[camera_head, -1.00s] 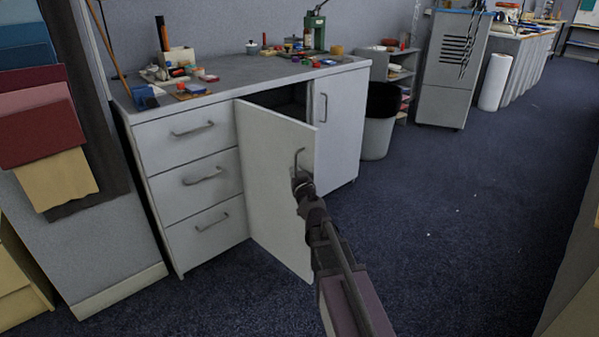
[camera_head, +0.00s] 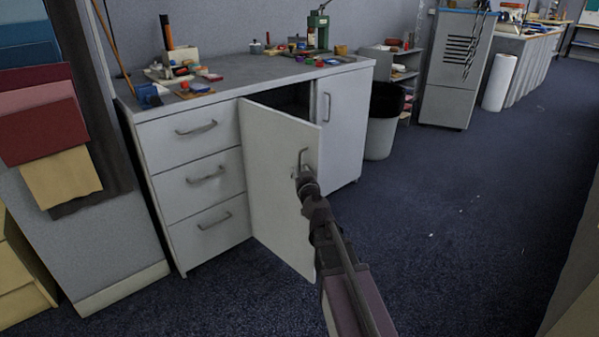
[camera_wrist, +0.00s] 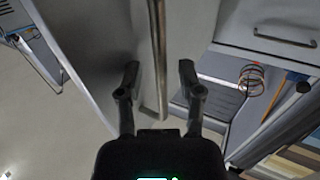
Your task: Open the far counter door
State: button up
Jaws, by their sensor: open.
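The grey counter (camera_head: 215,98) has two doors right of its drawers. The nearer door (camera_head: 272,190) stands partly open, swung out from the dark cabinet inside. The far door (camera_head: 341,130) at the right end is closed, with a vertical bar handle (camera_head: 327,107). My gripper (camera_head: 301,172) is at the bar handle (camera_head: 302,158) of the open door. In the wrist view my gripper (camera_wrist: 159,80) is open, and a metal bar handle (camera_wrist: 157,50) runs lengthwise between the two fingers. I cannot tell whether they touch it.
Three drawers (camera_head: 203,180) with handles are left of the open door. Tools and small items, among them a green press (camera_head: 318,30), stand on the counter top. A black-lined bin (camera_head: 382,125) stands right of the counter.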

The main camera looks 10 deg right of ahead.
jog(key=s, duration=0.7)
dwell(0.5)
jog(key=s+a+f+n+g+y+p, duration=0.5)
jog(key=s+a+g+y+p, duration=0.15)
jog(key=a+g, duration=0.3)
jog(key=s+d+f+m+g+h+p, duration=0.1)
jog(key=s+d+m+g+h+p, duration=0.2)
jog(key=s, duration=0.4)
jog(key=s+d+f+m+g+h+p, duration=0.2)
jog(key=s+d+g+h, duration=0.25)
jog(key=s+g, duration=0.2)
notch_tip(320, 180, up, 38)
jog(key=t+p, duration=0.1)
jog(key=p, duration=3.5)
jog(key=shift+d+f+y+p, duration=0.15)
jog(key=shift+f+y+p, duration=0.1)
jog(key=shift+y+p, duration=0.05)
